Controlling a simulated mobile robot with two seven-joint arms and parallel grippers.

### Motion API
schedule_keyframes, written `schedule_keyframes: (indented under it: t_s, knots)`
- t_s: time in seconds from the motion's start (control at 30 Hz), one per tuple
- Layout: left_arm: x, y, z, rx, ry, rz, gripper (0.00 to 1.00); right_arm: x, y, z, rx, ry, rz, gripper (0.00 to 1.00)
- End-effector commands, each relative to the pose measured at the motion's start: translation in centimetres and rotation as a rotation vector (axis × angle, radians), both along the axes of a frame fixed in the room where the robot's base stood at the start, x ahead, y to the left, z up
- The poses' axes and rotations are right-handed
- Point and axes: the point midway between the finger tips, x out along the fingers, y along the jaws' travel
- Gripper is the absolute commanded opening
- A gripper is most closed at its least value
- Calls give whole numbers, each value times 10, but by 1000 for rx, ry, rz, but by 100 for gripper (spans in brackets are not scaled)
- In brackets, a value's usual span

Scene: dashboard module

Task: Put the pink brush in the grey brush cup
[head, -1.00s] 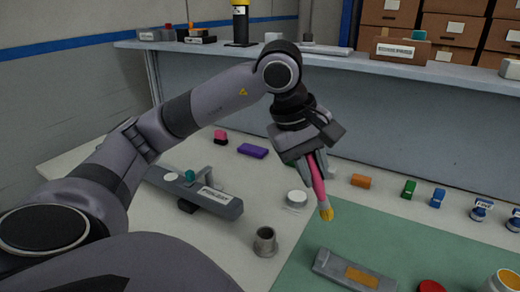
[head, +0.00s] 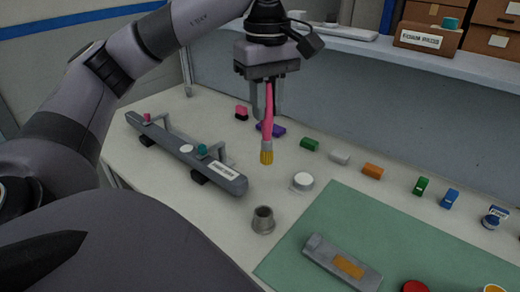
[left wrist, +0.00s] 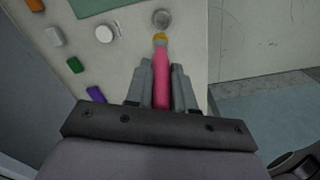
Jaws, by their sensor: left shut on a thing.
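The pink brush (head: 268,118) hangs upright, bristles down, in my left gripper (head: 268,105). The gripper is shut on its pink handle, and the yellow bristles are in the air above the table. The left wrist view also shows the brush (left wrist: 162,85) between the fingers (left wrist: 162,80). The grey brush cup (head: 263,220) stands upright on the pale table, below and in front of the brush. It looks empty and apart from the brush. In the left wrist view the cup (left wrist: 162,19) shows just beyond the bristles. My right gripper is not in view.
A long grey dashboard module (head: 190,155) lies on the left of the table. A white round piece (head: 302,181) stands beside the cup. Several coloured blocks line the back. A green mat (head: 330,225) holds a grey part with an orange patch (head: 342,263). A shelf (head: 370,50) runs behind.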

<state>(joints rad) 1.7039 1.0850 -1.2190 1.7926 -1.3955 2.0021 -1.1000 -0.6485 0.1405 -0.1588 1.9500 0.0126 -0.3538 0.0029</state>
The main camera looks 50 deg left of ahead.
Motion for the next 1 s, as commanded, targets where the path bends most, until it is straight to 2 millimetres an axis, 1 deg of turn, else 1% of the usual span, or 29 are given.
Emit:
schedule_keyframes:
  t_s: [0.07, 0.17, 0.43, 0.5, 0.7, 1.0]
  knots:
    - [0, 1, 3, 2, 6, 4, 0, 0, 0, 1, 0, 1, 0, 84]
    - [-1, 1, -1, 3, 12, 5, 0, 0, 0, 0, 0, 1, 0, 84]
    - [-1, 2, -31, 2, 14, 6, 0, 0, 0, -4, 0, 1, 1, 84]
    - [-1, 2, -50, 3, 15, 6, 0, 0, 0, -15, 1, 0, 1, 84]
    - [-1, 2, -87, 3, 14, 5, 0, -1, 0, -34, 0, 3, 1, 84]
    - [-1, 2, -138, 3, 13, 5, 0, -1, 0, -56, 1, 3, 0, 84]
